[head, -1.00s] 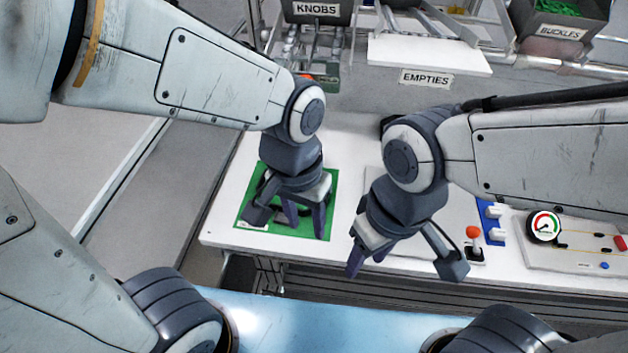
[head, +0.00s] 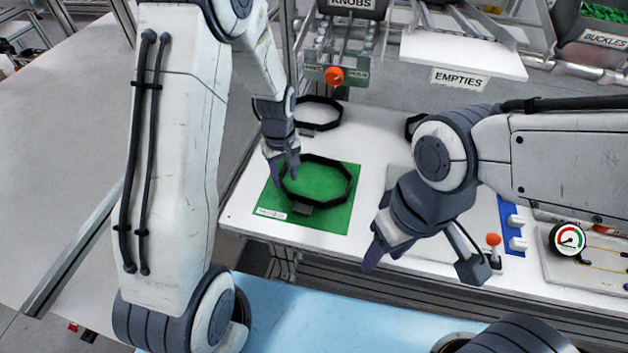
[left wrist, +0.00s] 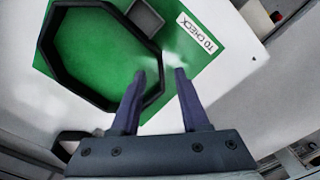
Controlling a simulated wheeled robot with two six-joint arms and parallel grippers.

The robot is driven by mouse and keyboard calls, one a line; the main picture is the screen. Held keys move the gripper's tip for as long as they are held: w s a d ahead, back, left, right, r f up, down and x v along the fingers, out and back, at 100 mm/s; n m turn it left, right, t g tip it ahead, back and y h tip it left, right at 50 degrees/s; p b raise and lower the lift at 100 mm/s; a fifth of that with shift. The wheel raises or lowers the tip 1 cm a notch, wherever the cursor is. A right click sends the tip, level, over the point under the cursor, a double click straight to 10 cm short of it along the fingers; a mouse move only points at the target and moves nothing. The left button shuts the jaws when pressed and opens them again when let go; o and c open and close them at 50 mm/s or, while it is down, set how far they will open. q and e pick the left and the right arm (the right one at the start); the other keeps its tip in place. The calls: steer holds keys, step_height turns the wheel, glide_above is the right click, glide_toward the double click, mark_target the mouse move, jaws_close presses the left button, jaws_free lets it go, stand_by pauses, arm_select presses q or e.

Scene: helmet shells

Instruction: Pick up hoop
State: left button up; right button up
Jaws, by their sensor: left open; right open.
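A black polygonal hoop (head: 349,187) with a small dark block on its near side lies on the green mat (head: 338,220). It also shows in the left wrist view (left wrist: 53,68). My left gripper (head: 286,172) is open above the hoop's left edge. In the left wrist view the fingers (left wrist: 158,80) point toward the mat, and one finger overlaps the hoop's rim. I cannot tell whether it touches. My right gripper (head: 425,268) is open and empty, to the right of the mat over the table's front edge.
A second black hoop (head: 320,100) lies behind the mat. Part of another dark ring (head: 413,122) shows behind my right arm. A gauge (head: 567,240) and a red-knobbed lever (head: 493,240) stand at right. The EMPTIES shelf (head: 462,57) is at the back.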

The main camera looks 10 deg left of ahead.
mark_target(286, 189)
arm_select(q)
step_height(286, 189, down, 5)
steer(key=shift+s+p, duration=0.1)
steer(key=shift+p, duration=0.3)
jaws_close()
stand_by(1.2)
